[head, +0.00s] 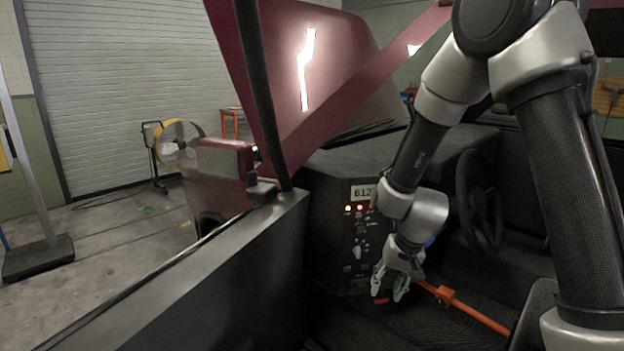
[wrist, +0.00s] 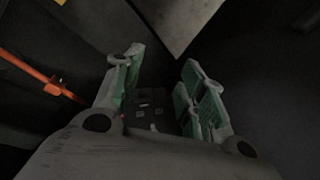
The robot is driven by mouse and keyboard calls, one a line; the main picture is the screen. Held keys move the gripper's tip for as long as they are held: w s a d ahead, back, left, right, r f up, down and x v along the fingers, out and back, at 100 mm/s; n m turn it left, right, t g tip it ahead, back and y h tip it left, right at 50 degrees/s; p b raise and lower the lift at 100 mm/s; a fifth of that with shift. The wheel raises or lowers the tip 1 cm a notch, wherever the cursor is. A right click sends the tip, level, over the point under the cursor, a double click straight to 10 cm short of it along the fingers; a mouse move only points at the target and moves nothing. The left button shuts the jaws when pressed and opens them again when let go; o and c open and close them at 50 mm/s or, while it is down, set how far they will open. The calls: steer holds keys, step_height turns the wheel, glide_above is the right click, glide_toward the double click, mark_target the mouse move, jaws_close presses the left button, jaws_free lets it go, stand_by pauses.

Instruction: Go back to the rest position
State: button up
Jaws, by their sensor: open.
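My gripper (head: 390,284) is inside the car's open cab in the head view, low in front of the dark console. Its two fingers are apart and nothing is between them. In the wrist view, the green-padded fingers of my gripper (wrist: 160,90) stand open, with small light switches of the panel (wrist: 150,112) showing between them. An orange-red bar (head: 470,312) lies to the right of the fingers in the head view. It also shows at the left of the wrist view (wrist: 45,80), apart from the fingers.
The control panel (head: 359,235) carries a lit display, lamps and switches. A steering wheel (head: 478,203) is right of my forearm. The door sill (head: 190,275) and red pillar (head: 350,90) bound the cab. A yellow fan (head: 178,145) stands on the open floor at left.

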steer(key=s+d+r+t, duration=0.1)
steer(key=s+d+r, duration=0.4)
steer(key=s+r, duration=0.2)
steer(key=s+d+r+n+h, duration=0.1)
steer(key=s+d+r, duration=0.5)
steer(key=r, duration=0.4)
steer(key=s+d+r+t+h, duration=0.1)
steer(key=s+d+r, duration=0.5)
steer(key=s+r, duration=0.2)
steer(key=shift+d+r+n+t, duration=0.3)
steer(key=shift+r+n, duration=0.1)
steer(key=shift+r, duration=0.15)
